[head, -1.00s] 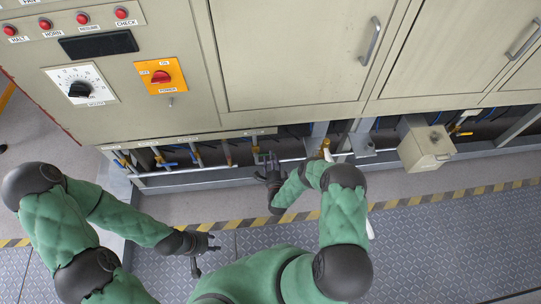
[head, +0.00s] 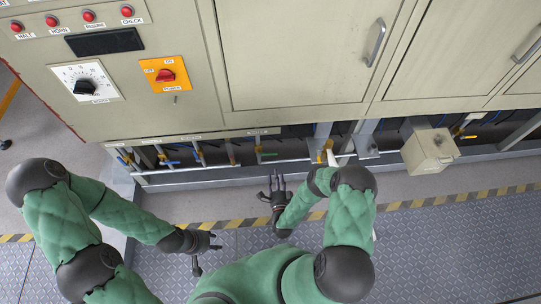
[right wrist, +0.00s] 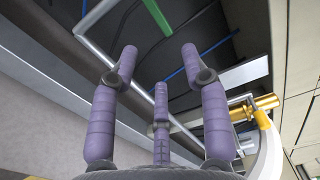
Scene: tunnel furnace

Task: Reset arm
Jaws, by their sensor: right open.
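My right gripper (head: 275,182) is open and empty in the head view, just in front of the row of valves under the cabinet and apart from them. Its three purple-grey fingers (right wrist: 160,95) stand spread in the right wrist view, with nothing between them. My right arm is bent, its elbow at the right of the head view. My left gripper (head: 207,252) hangs low over the floor, left of the middle, with its fingers apart and empty. My left arm is bent at the left side.
A control panel has an orange switch plate (head: 165,74) and a dial (head: 85,84). Below run a pipe rail (head: 215,165), a green-handled valve (head: 266,154), blue-handled valves and a yellow valve (head: 328,148). A beige box (head: 428,152) juts out right. Floor in front is clear.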

